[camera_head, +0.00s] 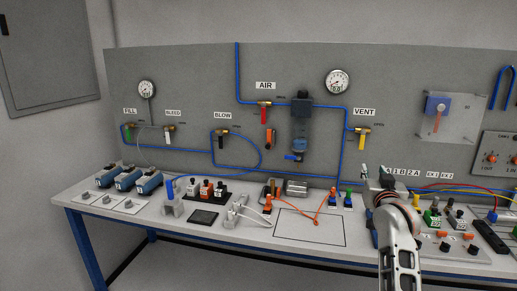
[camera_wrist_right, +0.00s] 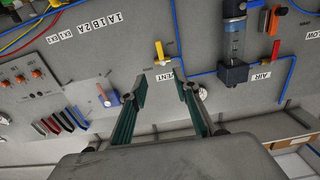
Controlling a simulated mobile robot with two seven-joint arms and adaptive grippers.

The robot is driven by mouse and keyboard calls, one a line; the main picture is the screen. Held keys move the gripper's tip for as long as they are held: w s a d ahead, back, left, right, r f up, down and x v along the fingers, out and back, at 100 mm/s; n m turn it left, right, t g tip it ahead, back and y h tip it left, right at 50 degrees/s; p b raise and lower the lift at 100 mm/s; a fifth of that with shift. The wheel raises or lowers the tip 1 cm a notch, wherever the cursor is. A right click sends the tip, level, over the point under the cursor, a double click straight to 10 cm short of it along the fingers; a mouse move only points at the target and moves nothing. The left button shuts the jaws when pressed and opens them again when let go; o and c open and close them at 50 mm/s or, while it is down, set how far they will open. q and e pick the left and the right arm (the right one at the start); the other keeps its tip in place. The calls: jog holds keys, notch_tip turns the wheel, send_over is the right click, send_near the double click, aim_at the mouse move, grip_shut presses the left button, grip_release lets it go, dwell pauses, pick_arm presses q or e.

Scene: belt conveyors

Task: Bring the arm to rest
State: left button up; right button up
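My right arm comes in from the bottom right in the head view. Its gripper (camera_head: 377,178) is in front of the lower part of the grey panel (camera_head: 200,75), below the VENT valve (camera_head: 362,136). In the right wrist view the two fingers of the right gripper (camera_wrist_right: 163,88) stand apart with nothing between them. The yellow VENT handle (camera_wrist_right: 159,52) shows just beyond the fingertips, apart from them. My left arm and gripper are not in view.
A workbench (camera_head: 150,222) runs below the panel, with blue boxes (camera_head: 128,178) at left, a black-outlined empty area (camera_head: 308,228) in the middle and coloured connectors (camera_head: 432,216) at right. A gauge (camera_head: 337,81) and the AIR valve (camera_head: 264,112) are on the panel.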

jog(key=s+a+f+n+g+y, duration=0.1)
jog(key=s+a+f, duration=0.1)
jog(key=s+f, duration=0.5)
jog(key=s+a+f+n+g+y, duration=0.1)
jog(key=s+a+f+n, duration=0.15)
jog(key=f, duration=0.85)
jog(key=s+a+f+n+y, duration=0.1)
jog(key=s+f, duration=0.4)
jog(key=f, duration=0.4)
jog(key=s+a+f+n+g+y, duration=0.1)
jog(key=s+a+f, duration=0.2)
jog(key=s+f, duration=0.3)
jog(key=s+a+f+g+y, duration=0.1)
jog(key=s+f, duration=0.5)
jog(key=s, duration=0.7)
jog(key=s+a+f+n+g+y, duration=0.1)
jog(key=s+a+f+g, duration=0.1)
jog(key=s+a+f, duration=0.4)
jog(key=s, duration=0.4)
jog(key=shift+n+g+y, duration=0.35)
jog(key=shift+g+y, duration=0.05)
